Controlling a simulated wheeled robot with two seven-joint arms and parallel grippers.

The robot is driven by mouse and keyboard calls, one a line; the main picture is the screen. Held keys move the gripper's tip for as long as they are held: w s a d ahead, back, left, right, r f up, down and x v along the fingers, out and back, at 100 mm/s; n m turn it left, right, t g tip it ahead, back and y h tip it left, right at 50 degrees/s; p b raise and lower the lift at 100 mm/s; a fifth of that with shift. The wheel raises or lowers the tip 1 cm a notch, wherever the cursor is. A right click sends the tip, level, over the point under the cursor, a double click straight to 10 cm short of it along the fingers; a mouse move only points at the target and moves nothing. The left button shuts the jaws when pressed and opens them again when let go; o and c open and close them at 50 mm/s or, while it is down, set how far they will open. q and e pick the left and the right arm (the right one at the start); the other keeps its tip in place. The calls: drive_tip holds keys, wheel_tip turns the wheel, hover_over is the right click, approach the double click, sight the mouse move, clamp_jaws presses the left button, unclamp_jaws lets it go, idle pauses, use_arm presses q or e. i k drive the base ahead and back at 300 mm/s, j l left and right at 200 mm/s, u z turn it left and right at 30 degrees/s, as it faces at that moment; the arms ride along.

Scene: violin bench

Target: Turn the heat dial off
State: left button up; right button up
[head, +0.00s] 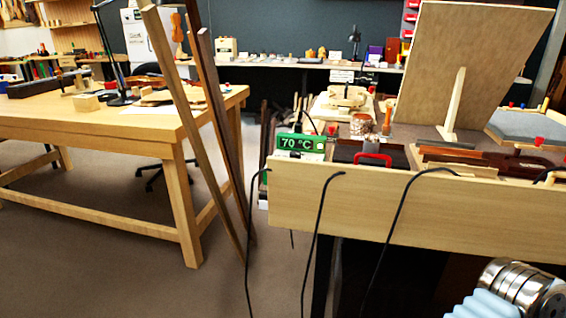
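A green display box (301,143) reading 70 °C stands at the left front corner of the workbench (420,215), just behind its pale wooden front board. I cannot make out a separate heat dial on it at this size. A red handle-like loop (373,158) sits to its right, in front of a small grey metal object. A silver jointed part and a pale blue ribbed part, seemingly of my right arm, show at the lower right. Neither gripper shows in the view.
Several black cables hang over the bench front. Tall wooden planks (222,130) lean upright left of the bench. A large tilted board (470,65) stands on it, behind a brown wooden piece (500,161). Another wooden table (150,125) stands at left, with open floor in front.

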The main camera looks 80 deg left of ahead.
sight(292, 154)
drive_tip(key=u, duration=2.8)
